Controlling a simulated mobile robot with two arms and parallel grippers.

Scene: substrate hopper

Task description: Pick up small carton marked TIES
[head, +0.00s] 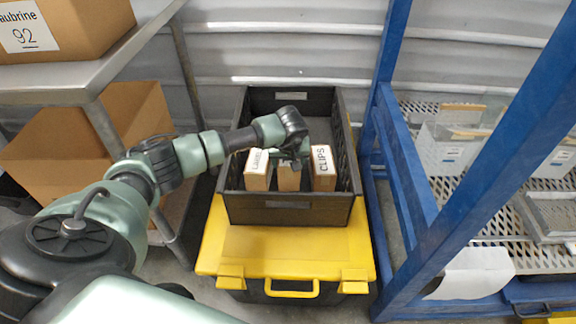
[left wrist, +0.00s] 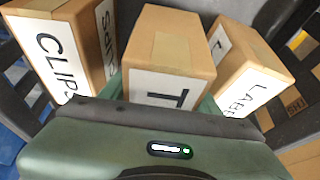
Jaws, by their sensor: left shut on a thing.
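The small carton marked TIES is most likely the middle brown carton (head: 288,179) in the black crate; in the left wrist view only a "T" on its white label shows on this carton (left wrist: 170,50). My left gripper (head: 291,160) is shut on this middle carton from above, with green fingers along its sides. The lower part of the label is hidden behind the gripper body. My right gripper is in neither view.
The CLIPS carton (head: 323,168) stands close to the right and a carton with a partly readable label (head: 258,171) to the left. The black crate (head: 291,209) walls surround them, on a yellow-lidded box (head: 290,250). A blue rack (head: 405,190) stands at the right.

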